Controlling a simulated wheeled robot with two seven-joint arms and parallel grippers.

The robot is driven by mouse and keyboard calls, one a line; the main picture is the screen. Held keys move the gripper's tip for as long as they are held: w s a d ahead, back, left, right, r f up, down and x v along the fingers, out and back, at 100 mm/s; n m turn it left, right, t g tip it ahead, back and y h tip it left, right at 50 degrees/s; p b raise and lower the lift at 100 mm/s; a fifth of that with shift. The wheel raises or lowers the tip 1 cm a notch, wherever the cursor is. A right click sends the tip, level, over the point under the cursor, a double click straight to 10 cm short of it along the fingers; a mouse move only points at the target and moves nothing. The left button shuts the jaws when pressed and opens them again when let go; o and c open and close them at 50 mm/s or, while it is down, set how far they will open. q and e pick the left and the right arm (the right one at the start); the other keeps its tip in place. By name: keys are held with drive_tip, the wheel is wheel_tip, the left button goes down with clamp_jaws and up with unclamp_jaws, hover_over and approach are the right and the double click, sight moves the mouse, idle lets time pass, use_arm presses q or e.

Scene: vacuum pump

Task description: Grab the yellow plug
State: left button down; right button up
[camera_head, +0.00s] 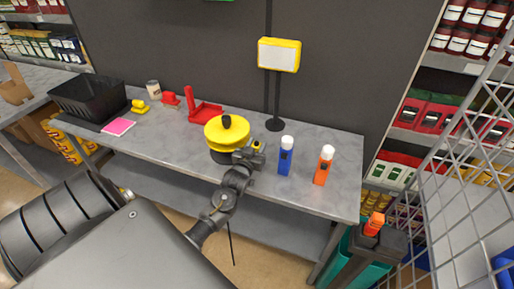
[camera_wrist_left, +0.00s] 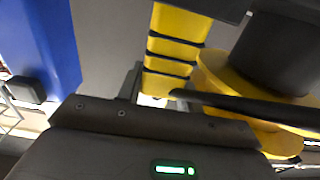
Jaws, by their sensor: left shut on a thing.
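My left gripper (camera_head: 247,157) is shut on the yellow plug (camera_head: 258,145), just right of the yellow pump (camera_head: 228,134) with its black knob. In the left wrist view the yellow plug (camera_wrist_left: 173,50) shows as a ribbed yellow body with dark bands, its lower end between my left gripper's fingers (camera_wrist_left: 165,95). The pump's yellow rim (camera_wrist_left: 215,72) is close on the right of that view, partly behind a finger. I cannot tell whether the plug touches the pump. My right gripper is not in view.
On the grey table (camera_head: 330,200), a blue bottle (camera_head: 285,160) and an orange bottle (camera_head: 323,168) stand right of the gripper. Left are a red bracket (camera_head: 204,110), a small yellow part (camera_head: 139,106), a pink pad (camera_head: 118,127) and a black crate (camera_head: 92,99). A yellow-framed sign (camera_head: 279,55) stands behind.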

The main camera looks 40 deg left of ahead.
use_arm(q)
drive_tip(key=shift+r+b, duration=0.3)
drive_tip(key=shift+r, duration=0.2)
drive_tip(key=s+a+r+b, duration=0.2)
drive_tip(key=s+r+b, duration=0.2)
drive_tip(key=s+r, duration=0.8)
drive_tip(key=shift+s, duration=0.95)
